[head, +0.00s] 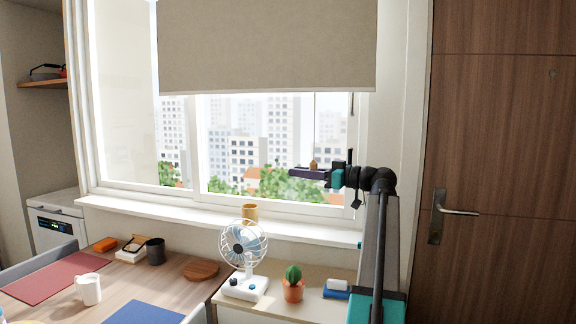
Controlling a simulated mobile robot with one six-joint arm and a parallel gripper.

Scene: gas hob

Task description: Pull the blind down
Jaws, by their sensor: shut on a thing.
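A beige roller blind (265,45) covers the upper part of the window, its straight lower edge above the middle of the panes. A thin pull cord (315,125) hangs from near the right part of that edge. At its end is a small tan knob (313,163). My gripper (308,171) reaches in from the right in front of the lower window and is shut on the knob. The fingers partly hide the knob.
The window sill (230,219) runs below. A wooden door (500,130) is at right.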

